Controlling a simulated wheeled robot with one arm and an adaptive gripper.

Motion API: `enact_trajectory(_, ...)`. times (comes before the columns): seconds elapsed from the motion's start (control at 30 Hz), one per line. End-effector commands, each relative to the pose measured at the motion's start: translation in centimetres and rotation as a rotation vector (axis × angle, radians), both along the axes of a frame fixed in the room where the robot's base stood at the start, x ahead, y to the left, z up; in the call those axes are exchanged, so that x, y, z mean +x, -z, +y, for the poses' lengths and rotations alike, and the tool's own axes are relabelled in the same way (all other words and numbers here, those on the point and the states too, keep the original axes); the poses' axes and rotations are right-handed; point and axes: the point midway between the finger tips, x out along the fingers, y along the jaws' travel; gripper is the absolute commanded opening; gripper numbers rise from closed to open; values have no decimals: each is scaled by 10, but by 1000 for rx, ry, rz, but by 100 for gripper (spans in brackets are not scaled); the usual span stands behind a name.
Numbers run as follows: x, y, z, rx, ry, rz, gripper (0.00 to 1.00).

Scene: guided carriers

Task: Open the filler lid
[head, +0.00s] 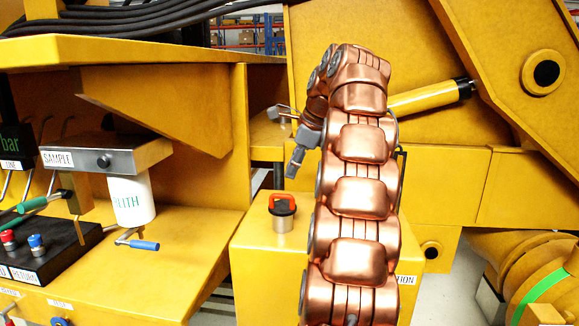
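The filler lid (283,204) is a dark cap with a red-orange handle on top. It sits level on a short metal neck (283,222) that stands on a yellow box (258,250). The lid looks closed on the neck. My gripper (282,142) is above the lid and apart from it. Its grey fingers look spread, with nothing between them. My copper arm rises in front of the box and hides part of its right side and most of a label there.
At left, a yellow shelf carries a SAMPLE block (105,158) with a white filter (131,198) and a blue-handled valve (143,244). A yellow upright panel (236,140) stands left of my gripper. A large yellow arm structure (500,110) fills the right.

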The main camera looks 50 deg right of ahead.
Motion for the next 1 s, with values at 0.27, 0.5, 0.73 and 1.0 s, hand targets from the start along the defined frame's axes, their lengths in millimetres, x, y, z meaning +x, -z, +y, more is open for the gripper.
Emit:
enact_trajectory(0.27,12,21,45,-29,-173,24,24)
enact_trajectory(0.5,17,35,80,-62,-315,37,24)
enact_trajectory(0.73,17,51,113,-88,-454,53,24)
enact_trajectory(1.0,14,69,148,-121,-605,67,24)
